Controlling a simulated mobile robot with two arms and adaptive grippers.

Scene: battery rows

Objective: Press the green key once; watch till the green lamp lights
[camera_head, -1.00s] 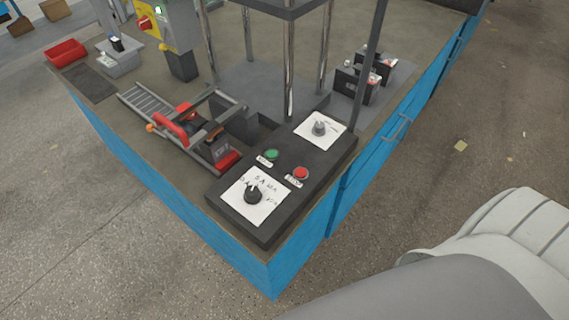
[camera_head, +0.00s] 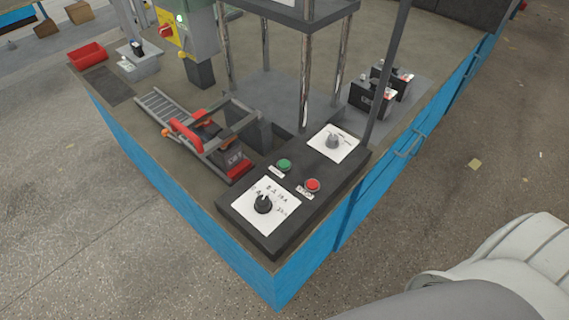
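The green key (camera_head: 285,165) is a round green button on the black control panel (camera_head: 243,215) at the near corner of the bench. A red key (camera_head: 312,185) sits to its right. A small lit green-white lamp (camera_head: 179,18) shows on the yellow box at the top left; whether it is the task's green lamp I cannot tell. Neither of my grippers is in view. Part of my own arm, grey and white, shows at the bottom right, well apart from the panel.
Dials on white plates (camera_head: 265,205) sit at both ends of the panel. A battery on a roller track (camera_head: 236,160) and a metal-post frame (camera_head: 305,90) stand behind it. Two black batteries (camera_head: 370,97) stand at right. A red bin (camera_head: 87,55) is far left.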

